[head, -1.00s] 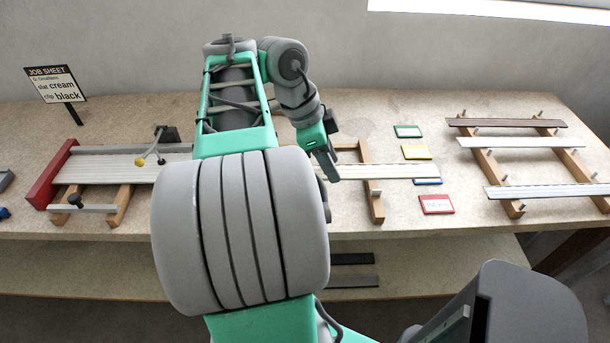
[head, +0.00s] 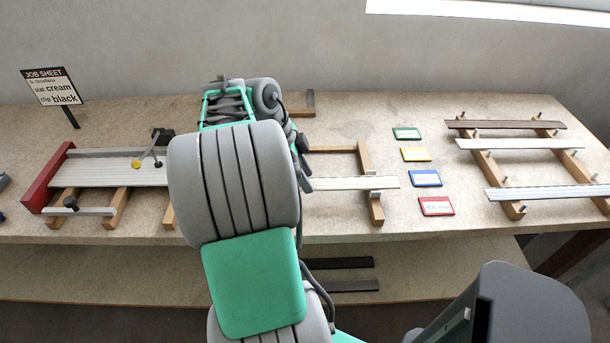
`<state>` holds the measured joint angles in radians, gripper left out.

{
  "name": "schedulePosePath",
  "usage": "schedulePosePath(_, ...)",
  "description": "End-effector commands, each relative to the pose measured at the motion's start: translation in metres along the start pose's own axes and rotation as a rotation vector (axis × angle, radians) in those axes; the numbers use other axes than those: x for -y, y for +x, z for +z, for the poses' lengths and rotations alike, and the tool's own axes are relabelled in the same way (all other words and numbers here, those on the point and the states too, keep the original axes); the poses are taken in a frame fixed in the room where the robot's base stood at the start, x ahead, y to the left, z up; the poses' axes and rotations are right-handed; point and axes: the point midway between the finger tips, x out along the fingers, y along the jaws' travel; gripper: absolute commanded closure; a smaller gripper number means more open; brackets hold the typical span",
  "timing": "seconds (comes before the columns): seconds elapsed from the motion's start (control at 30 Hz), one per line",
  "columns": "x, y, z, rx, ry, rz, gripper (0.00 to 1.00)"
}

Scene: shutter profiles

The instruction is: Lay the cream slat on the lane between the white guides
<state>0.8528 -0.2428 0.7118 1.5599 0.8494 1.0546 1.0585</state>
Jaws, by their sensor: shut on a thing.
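The cream slat (head: 350,183) lies lengthwise along the bench, level, over the right wooden support of the lane (head: 363,155). Its right end sticks out past that support. Two small white guides, the far one (head: 374,169) and the near one (head: 375,196), stand on the support, one on each side of the slat. I cannot tell whether the slat touches the wood. My gripper (head: 305,183) is shut on the slat left of that support, mostly hidden behind my arm. My arm also hides the slat's left part.
Coloured cards (head: 425,178) lie right of the lane. A rack (head: 505,205) at far right holds several slats. Dark strips (head: 345,285) lie on the lower shelf.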

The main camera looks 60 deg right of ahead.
Motion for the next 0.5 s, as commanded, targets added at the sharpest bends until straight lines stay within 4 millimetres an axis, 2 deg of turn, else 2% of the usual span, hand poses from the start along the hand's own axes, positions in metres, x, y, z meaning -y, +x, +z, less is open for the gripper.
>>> schedulePosePath(0.17, -0.0001, 0.0067, 0.0028, 0.000, 0.000, 0.000, 0.99)
schedulePosePath(0.2, -0.0001, 0.0048, 0.0020, 0.000, 0.000, 0.000, 0.56)
schedulePosePath(0.43, -0.0002, 0.0046, 0.0018, 0.000, 0.000, 0.000, 0.38)
schedulePosePath(0.5, -0.0002, 0.0046, 0.0018, 0.000, 0.000, 0.000, 0.38)
